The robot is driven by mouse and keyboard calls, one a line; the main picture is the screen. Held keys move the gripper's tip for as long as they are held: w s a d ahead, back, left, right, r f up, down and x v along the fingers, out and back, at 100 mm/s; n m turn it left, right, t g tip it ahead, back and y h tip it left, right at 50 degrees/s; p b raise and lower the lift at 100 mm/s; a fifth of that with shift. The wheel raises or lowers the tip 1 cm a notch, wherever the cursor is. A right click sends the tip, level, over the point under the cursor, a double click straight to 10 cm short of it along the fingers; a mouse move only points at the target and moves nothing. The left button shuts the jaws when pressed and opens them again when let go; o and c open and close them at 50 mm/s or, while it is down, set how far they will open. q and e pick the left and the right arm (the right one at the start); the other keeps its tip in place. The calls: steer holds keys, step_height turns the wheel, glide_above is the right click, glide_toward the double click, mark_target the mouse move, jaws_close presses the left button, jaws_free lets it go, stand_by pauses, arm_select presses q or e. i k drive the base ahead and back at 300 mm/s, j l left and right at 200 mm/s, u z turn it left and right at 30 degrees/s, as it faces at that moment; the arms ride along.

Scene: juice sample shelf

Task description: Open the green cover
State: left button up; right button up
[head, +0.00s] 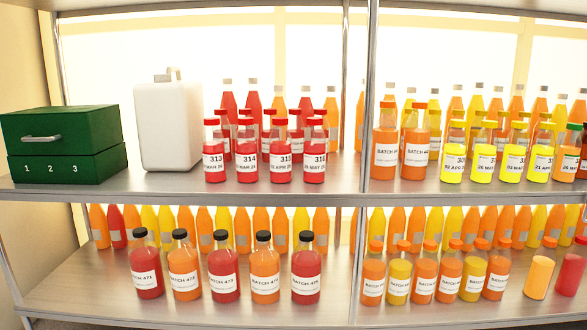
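The green cover (62,131) is the upper part of a green box on the left of the upper shelf. It has a silver bar handle on its front face and sits down on the lower part (100,167), which bears the numbers 1, 2 and 3. The cover looks closed, with a thin dark seam between the two parts. What is inside is hidden. Neither of my grippers shows in the head view.
A white jug (168,127) stands just right of the green box. Numbered red bottles (214,160) stand further right. The upper shelf (130,186) has a narrow bare strip in front of the box. A metal post (54,60) rises behind it.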

mark_target(93, 130)
steer(key=u, duration=1.35)
